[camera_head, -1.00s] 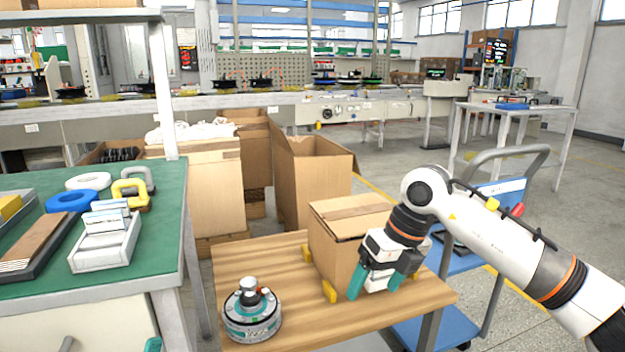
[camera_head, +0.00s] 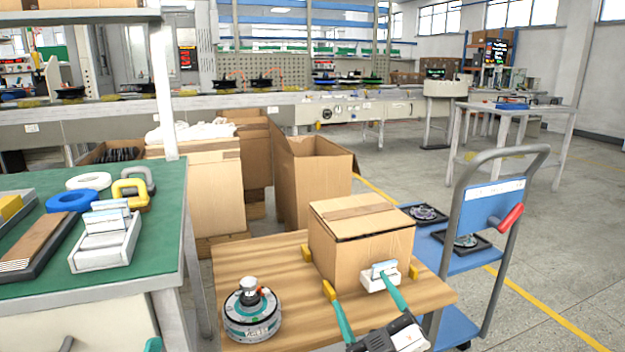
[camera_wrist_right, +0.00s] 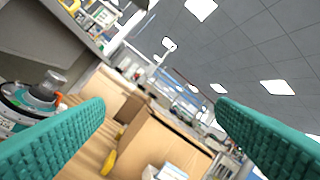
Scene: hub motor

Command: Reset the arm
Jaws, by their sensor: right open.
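My right gripper (camera_head: 358,286) is at the bottom of the head view, at the front of the wooden table (camera_head: 285,262). Its two teal fingers are spread wide and point toward the cardboard box (camera_head: 345,252). In the right wrist view the fingers (camera_wrist_right: 160,115) stand far apart with nothing gripped between them. A small white block (camera_head: 378,279) shows at the box's front, near the right fingertip; whether they touch is unclear. Of my left gripper only what looks like a teal fingertip (camera_head: 153,345) shows at the bottom edge.
A round teal-and-grey hub motor (camera_head: 252,312) stands on the wooden table left of the box. A blue cart (camera_head: 480,255) with dark trays is on the right. A green-topped bench (camera_head: 150,240) with parts is on the left. The floor at far right is clear.

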